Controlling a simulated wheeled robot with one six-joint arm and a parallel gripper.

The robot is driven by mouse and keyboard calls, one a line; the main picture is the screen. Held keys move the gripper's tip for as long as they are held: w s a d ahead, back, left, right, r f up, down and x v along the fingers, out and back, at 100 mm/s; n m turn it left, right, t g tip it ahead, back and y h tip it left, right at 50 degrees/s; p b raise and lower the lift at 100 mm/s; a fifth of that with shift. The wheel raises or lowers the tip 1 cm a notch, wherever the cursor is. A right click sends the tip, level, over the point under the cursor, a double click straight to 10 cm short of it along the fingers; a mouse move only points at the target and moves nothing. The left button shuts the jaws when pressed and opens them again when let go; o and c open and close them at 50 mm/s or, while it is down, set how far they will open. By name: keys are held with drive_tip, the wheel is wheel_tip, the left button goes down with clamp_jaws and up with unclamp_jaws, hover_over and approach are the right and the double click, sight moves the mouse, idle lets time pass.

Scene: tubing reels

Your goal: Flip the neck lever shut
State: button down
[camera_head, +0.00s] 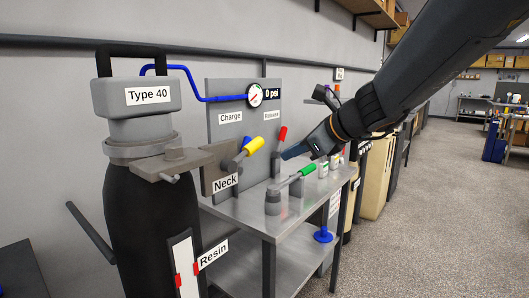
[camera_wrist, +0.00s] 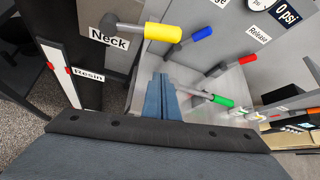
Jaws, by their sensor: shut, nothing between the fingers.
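The neck lever has a yellow handle (camera_head: 254,146) on a grey bracket labelled Neck (camera_head: 224,183), beside the black tank (camera_head: 150,220). In the head view the handle slants up to the right. In the wrist view the yellow handle (camera_wrist: 163,33) sticks out to the right from its pivot, above my fingertips. My gripper (camera_head: 290,153) is to the right of the handle, apart from it in the head view. In the wrist view its blue fingers (camera_wrist: 162,88) are closed together and empty.
A blue lever (camera_wrist: 202,33) and a red lever (camera_head: 283,133) are at the Charge and Release panel (camera_head: 230,94). A green-handled lever (camera_head: 308,169) stands on the metal table (camera_head: 245,215), close to my fingers. The gauge reads 0 psi. Open floor lies at the right.

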sight(245, 153)
drive_tip(key=shift+f, duration=0.1)
drive_tip(key=x, duration=1)
drive_tip(key=r+p, duration=0.1)
drive_tip(key=a+r+p, duration=0.1)
drive_tip(key=r+p, duration=0.1)
drive_tip(key=r, duration=0.1)
drive_tip(key=shift+s+a, duration=0.15)
drive_tip(key=shift+a, duration=0.15)
